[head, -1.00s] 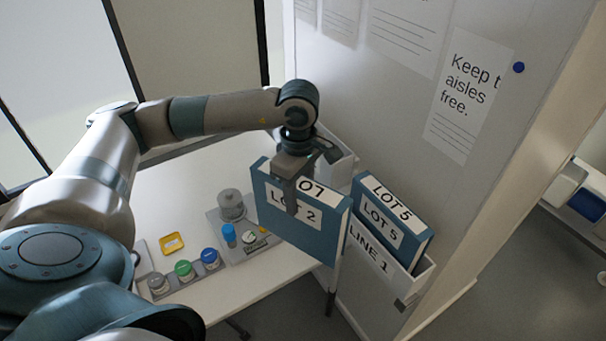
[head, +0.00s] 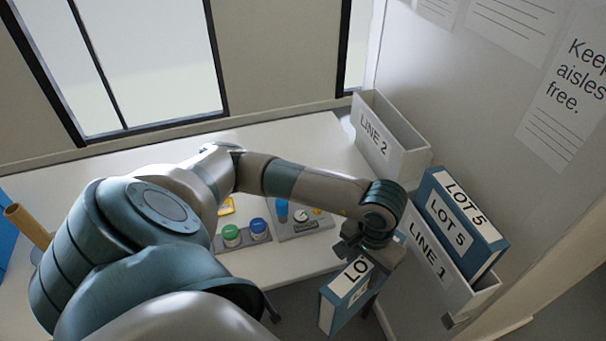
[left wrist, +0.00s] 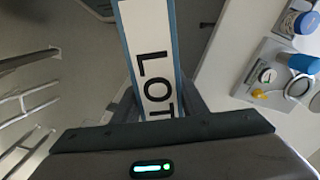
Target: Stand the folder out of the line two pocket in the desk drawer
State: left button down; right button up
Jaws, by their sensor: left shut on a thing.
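My left gripper (head: 365,257) is shut on a blue folder (head: 331,306) with white labels, in the lower middle of the head view. Only "LO" reads on its label there. In the left wrist view the folder (left wrist: 150,50) stands between the fingers, its white spine label reading "LOT". The line two pocket (head: 377,137), a white wall box marked LINE 2, is empty at the back right of the desk. The folder is clear of it, on the near side of the desk. I cannot make out the desk drawer. My right gripper is not in view.
The LINE 1 pocket (head: 428,253) holds a blue LOT 5 folder (head: 461,224), close to the right of my left wrist. The white desk (head: 290,150) carries jars with green (head: 231,232) and blue (head: 258,226) lids. Open floor lies below the desk's front edge.

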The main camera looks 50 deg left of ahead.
aim_at(364, 293)
pick_arm(q)
jog(key=shift+m, duration=0.3)
jog(key=f+b, duration=0.2)
jog(key=d+f+b, duration=0.1)
jog(key=f+b, duration=0.1)
jog(key=f, duration=0.1)
jog(key=d+f+b, duration=0.1)
jog(key=f+b, duration=0.1)
jog(key=shift+d+f, duration=0.2)
jog(key=shift+s, duration=0.15)
